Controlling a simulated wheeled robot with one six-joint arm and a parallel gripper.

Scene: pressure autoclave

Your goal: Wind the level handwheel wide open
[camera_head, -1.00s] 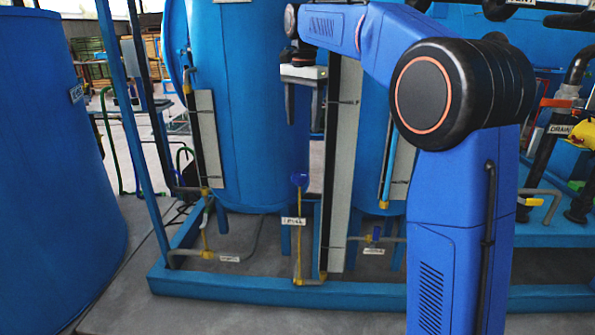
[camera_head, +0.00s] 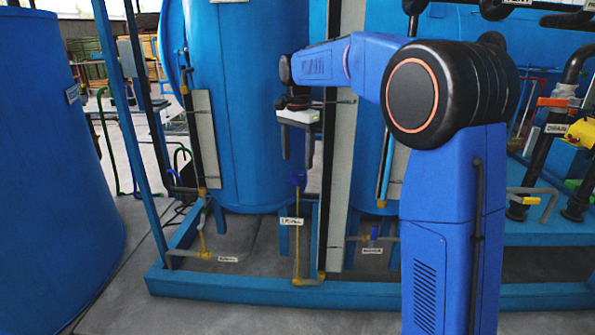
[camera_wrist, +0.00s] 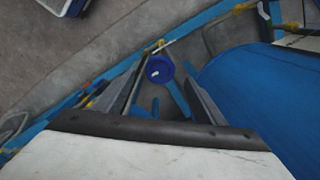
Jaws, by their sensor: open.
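The level handwheel (camera_head: 299,179) is a small blue wheel on top of a thin yellow stem, low in front of the blue tanks. A white label, hard to read, hangs on its stem. My gripper (camera_head: 297,158) points down just above the wheel in the head view, its two dark fingers apart and empty. In the wrist view the round blue handwheel (camera_wrist: 160,69) shows between the open fingertips (camera_wrist: 163,74), with a small pale mark on its face. The fingers do not visibly touch it, and the exact height gap cannot be told.
A tall black pipe with a pale board (camera_head: 343,190) stands just right of the wheel. Blue tanks (camera_head: 240,120) rise behind it. A blue frame rail (camera_head: 240,289) runs along the floor in front. Other small valves (camera_head: 374,234) sit to the right.

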